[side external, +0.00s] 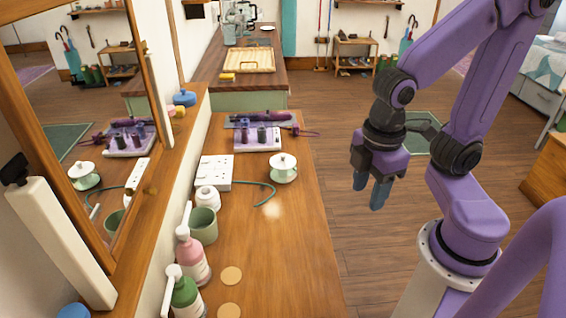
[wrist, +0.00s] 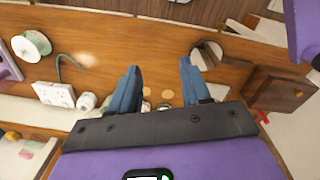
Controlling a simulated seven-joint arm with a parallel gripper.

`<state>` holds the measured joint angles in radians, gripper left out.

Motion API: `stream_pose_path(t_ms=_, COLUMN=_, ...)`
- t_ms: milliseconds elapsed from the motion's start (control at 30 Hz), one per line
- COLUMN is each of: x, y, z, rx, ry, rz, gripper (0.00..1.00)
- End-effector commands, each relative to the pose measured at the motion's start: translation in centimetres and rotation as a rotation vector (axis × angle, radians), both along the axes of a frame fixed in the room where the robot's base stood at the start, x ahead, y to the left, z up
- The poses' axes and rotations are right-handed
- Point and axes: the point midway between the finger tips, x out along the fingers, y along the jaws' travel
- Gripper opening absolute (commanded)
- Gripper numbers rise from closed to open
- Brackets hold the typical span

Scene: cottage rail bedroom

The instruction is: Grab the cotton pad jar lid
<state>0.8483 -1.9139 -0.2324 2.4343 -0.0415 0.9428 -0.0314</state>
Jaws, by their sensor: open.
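The cotton pad jar (side external: 284,177) stands upright on the wooden counter, near its right edge in the side view. Its white lid (side external: 283,160) with a small knob sits on top. In the wrist view the lid (wrist: 33,41) shows at the upper left, off to the side of my fingers. My gripper (side external: 369,192) is open and empty. It hangs to the right of the counter and the jar, with its fingers pointing down. In the wrist view its two blue fingertips (wrist: 159,68) are apart with nothing between them.
A white outlet box (side external: 214,171) with a green cord lies left of the jar. A tray of purple and dark tools (side external: 257,139) is behind it. Pump bottles (side external: 191,256) and a green cup (side external: 203,224) line the mirror side. The front right counter is clear.

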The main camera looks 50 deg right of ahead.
Motion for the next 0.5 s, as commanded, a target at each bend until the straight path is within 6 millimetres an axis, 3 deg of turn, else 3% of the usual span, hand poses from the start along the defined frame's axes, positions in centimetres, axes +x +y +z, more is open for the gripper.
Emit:
stream_pose_path(t_ms=200, x=8.0, y=3.0, z=0.0, rx=-0.164, ry=-0.029, rz=0.070, gripper=0.47)
stream_pose_path(t_ms=500, x=19.8, y=5.1, z=-1.7, rx=-0.416, ry=-0.026, rz=0.162, gripper=0.47)
